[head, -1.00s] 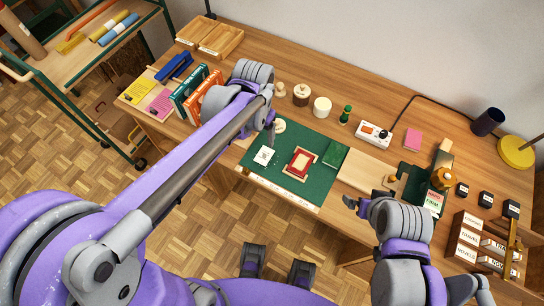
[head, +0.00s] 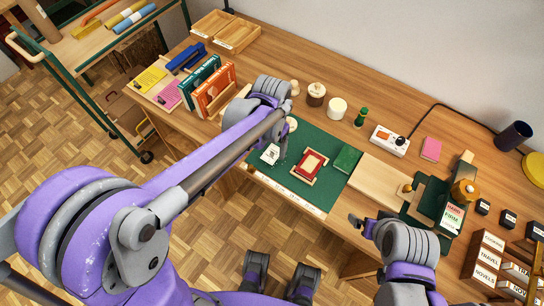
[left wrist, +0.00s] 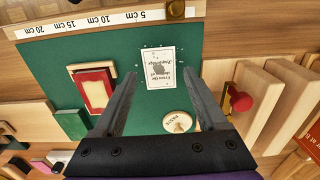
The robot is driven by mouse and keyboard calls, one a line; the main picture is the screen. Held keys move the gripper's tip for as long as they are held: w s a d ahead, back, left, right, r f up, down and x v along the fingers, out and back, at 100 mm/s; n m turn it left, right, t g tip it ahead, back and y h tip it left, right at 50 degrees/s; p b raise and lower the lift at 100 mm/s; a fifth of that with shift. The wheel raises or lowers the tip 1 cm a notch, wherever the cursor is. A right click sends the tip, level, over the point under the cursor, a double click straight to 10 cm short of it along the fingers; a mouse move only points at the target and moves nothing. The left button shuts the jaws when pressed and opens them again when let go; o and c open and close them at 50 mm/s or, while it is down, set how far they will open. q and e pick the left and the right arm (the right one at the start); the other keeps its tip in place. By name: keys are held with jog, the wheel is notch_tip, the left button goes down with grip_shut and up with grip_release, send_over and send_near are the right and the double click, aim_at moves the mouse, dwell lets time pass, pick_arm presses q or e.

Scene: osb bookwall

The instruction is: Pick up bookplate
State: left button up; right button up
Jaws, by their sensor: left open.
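The bookplate is a small white printed card (head: 268,156) lying flat on the green cutting mat (head: 318,196). In the left wrist view the bookplate (left wrist: 160,62) lies ahead, between the fingertips, with its print upside down. My left gripper (head: 280,155) is open and empty above the mat, close beside the card in the head view, and its fingers also show in the left wrist view (left wrist: 162,84). My right gripper (head: 361,224) hangs near the desk's front edge; its jaw opening is unclear.
Upright books (head: 214,90) stand left of the mat. A ruler strip (left wrist: 105,19) runs along the mat's edge.

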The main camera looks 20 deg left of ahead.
aim_at(272, 154)
pick_arm(q)
notch_tip(272, 154, down, 2)
jog(key=shift+b, duration=0.45)
pick_arm(e)
jog(key=shift+f, duration=0.75)
pick_arm(q)
jog(key=shift+c, duration=0.2)
jog(key=c, duration=0.8)
jog(key=shift+r+p, duration=2.9)
jog(key=shift+r, duration=1.2)
pick_arm(e)
notch_tip(272, 154, up, 6)
jog(key=shift+w, duration=0.45)
